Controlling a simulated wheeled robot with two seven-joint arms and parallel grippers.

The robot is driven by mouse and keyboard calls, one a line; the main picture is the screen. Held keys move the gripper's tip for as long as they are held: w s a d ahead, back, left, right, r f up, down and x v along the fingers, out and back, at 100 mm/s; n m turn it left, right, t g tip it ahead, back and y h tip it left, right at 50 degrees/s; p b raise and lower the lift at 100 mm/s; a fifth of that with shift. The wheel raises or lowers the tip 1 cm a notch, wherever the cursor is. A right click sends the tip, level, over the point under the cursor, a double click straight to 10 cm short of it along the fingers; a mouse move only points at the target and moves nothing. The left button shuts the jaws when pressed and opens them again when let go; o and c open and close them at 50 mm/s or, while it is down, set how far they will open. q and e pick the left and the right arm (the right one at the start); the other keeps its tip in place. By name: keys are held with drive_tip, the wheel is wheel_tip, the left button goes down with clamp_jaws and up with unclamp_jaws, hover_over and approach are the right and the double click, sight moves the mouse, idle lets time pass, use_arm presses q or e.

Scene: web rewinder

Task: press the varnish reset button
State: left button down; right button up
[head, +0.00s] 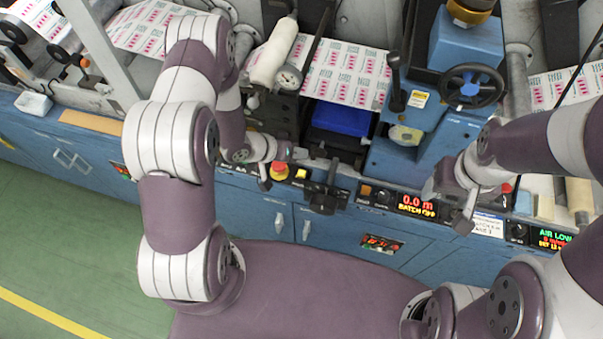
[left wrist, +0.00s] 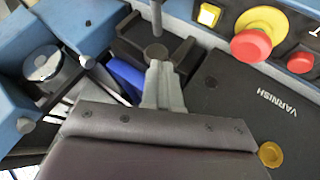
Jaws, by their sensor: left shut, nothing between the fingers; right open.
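A dark panel (left wrist: 225,95) with the word VARNISH shows in the left wrist view. A round amber button (left wrist: 271,154) sits on it at the lower right, partly behind the wrist's edge; no reset label is legible. A red button (left wrist: 300,62) and a red mushroom button (left wrist: 252,42) on a yellow collar are on the strip above; the mushroom button also shows in the head view (head: 279,170). My left gripper (head: 288,153) is shut and empty, above the machine's front edge; its fingers (left wrist: 160,85) are left of the amber button, apart from it. My right gripper (head: 447,205) is open and empty.
A yellow square button (left wrist: 209,15) is beside the mushroom button. A dark lever bracket (head: 325,195) stands right of my left gripper. A handwheel (head: 471,86) and blue housing (head: 463,45) rise at the right. A BATCH OFF display (head: 416,206) is near my right gripper.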

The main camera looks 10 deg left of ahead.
use_arm(q)
drive_tip(key=b, duration=0.5)
hover_over(298, 174)
wheel_tip(298, 174, down, 7)
drive_tip(key=shift+r, duration=0.2)
drive_tip(key=shift+f+b, duration=0.3)
drive_tip(key=shift+f, duration=0.05)
drive_tip(key=shift+f, duration=0.1)
idle(1.1)
drive_tip(key=shift+f, duration=0.3)
drive_tip(key=shift+f+b, duration=0.55)
idle(0.5)
drive_tip(key=shift+r, duration=0.15)
drive_tip(key=shift+r+p, duration=0.85)
drive_tip(key=shift+p, duration=0.1)
